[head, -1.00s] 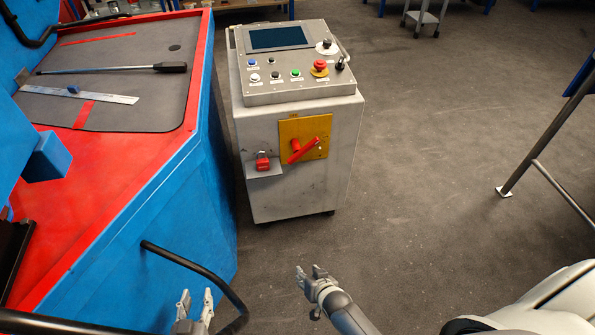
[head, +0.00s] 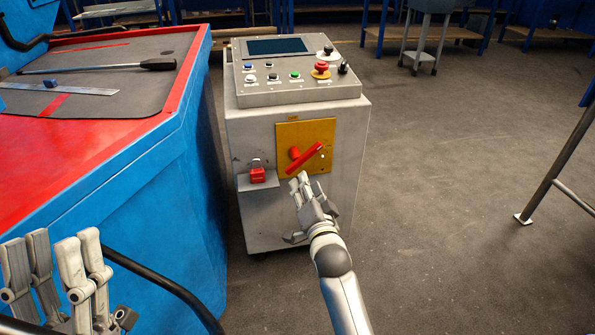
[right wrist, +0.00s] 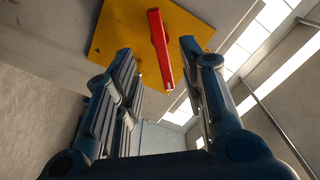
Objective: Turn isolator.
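The isolator is a red rotary handle (head: 306,159) on a yellow plate (head: 318,133) on the front of a grey cabinet. Its lever slants up to the right in the head view. My right gripper (head: 301,183) is just below and in front of the handle, fingers pointing towards it. In the right wrist view my right gripper (right wrist: 156,55) is open, with the red handle (right wrist: 160,48) showing beyond and between its fingertips, apparently apart from them. My left gripper (head: 58,245) is open and empty at the lower left, away from the cabinet.
A red padlock (head: 257,173) sits on a small bracket left of the plate. The cabinet top carries a control panel (head: 297,75) with buttons and a red emergency stop (head: 321,68). A blue and red machine (head: 130,190) stands left, with a black rail (head: 165,285).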

